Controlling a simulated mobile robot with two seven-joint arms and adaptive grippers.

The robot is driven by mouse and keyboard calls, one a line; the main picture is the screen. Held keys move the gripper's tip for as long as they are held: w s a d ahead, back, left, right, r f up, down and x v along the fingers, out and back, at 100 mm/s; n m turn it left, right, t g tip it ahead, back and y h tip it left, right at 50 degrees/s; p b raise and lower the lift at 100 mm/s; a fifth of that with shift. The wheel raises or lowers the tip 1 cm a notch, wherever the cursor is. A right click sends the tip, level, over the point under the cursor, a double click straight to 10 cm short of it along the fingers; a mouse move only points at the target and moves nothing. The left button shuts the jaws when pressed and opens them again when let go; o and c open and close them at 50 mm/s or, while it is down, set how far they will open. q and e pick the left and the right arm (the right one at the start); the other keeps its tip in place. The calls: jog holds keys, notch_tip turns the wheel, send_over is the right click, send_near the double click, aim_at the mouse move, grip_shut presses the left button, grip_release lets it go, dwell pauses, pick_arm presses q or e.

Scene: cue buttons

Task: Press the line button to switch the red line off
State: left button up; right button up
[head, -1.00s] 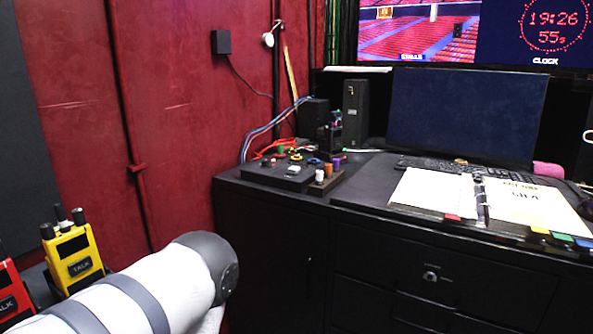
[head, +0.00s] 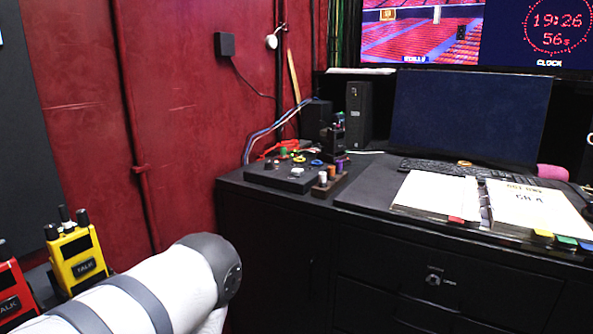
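A low black button box (head: 287,180) sits on the left end of the black desk, with several small knobs or buttons on top. A white button (head: 297,171) and a dark red one (head: 270,165) show there. Which one is the line button is too small to tell. No lit red line can be made out. My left arm comes in from the lower left in white and grey, well short of the box. Its gripper is out of view, and so is my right gripper.
A yellow radio (head: 76,255) and a red radio (head: 12,293) stand at the lower left. An open binder (head: 436,192), a keyboard (head: 432,168) and a dark monitor (head: 468,118) are on the desk (head: 365,190). A brown peg block (head: 329,183) stands beside the button box. Cables run behind.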

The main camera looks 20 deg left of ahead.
pick_arm(q)
grip_shut()
dwell(1.1)
